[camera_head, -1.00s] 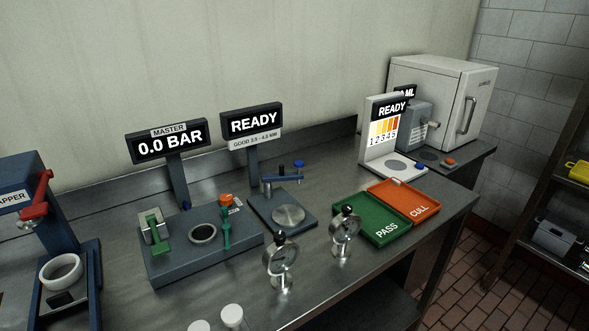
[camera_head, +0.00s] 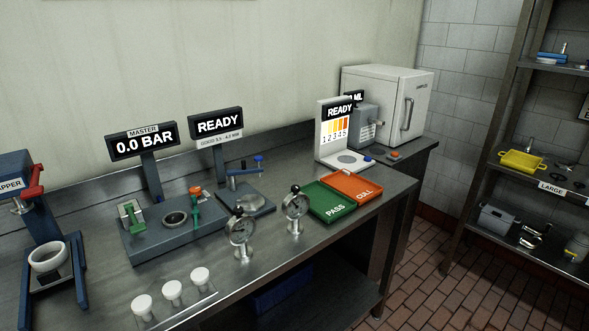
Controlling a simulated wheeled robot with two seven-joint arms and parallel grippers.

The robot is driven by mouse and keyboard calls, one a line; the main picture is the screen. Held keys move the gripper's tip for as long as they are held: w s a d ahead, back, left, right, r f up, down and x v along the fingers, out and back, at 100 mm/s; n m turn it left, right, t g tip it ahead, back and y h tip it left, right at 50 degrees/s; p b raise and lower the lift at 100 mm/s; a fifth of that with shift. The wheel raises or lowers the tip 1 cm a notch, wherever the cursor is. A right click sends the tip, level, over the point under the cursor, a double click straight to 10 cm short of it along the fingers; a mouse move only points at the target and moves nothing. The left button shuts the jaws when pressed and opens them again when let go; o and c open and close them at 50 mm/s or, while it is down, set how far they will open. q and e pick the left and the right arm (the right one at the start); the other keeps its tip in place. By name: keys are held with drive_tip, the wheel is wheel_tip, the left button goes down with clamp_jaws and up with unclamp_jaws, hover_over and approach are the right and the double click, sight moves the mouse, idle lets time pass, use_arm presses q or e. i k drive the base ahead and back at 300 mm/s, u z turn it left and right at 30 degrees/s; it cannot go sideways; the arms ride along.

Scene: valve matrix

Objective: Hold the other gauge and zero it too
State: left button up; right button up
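The nearer gauge (camera_head: 240,236) is in front of the master station (camera_head: 150,240). The other gauge (camera_head: 295,207) is to its right, close to the green PASS tray (camera_head: 328,204). The master station has a dark round socket (camera_head: 175,219), a green clamp (camera_head: 131,216) and an orange-topped green lever (camera_head: 195,206). Its display (camera_head: 142,141) reads 0.0 BAR. The dial readings are too small to tell. Neither of my grippers shows.
Several white caps (camera_head: 172,290) stand at the bench's front edge. An orange CULL tray (camera_head: 354,185) adjoins the PASS tray. A second READY station (camera_head: 247,202) is behind the gauges. The capper (camera_head: 48,257) stands at left, and a white cabinet (camera_head: 392,100) at back right.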

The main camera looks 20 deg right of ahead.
sight(296, 189)
drive_tip(key=u, duration=0.25)
drive_tip(key=k, duration=0.25)
drive_tip(key=z, duration=0.95)
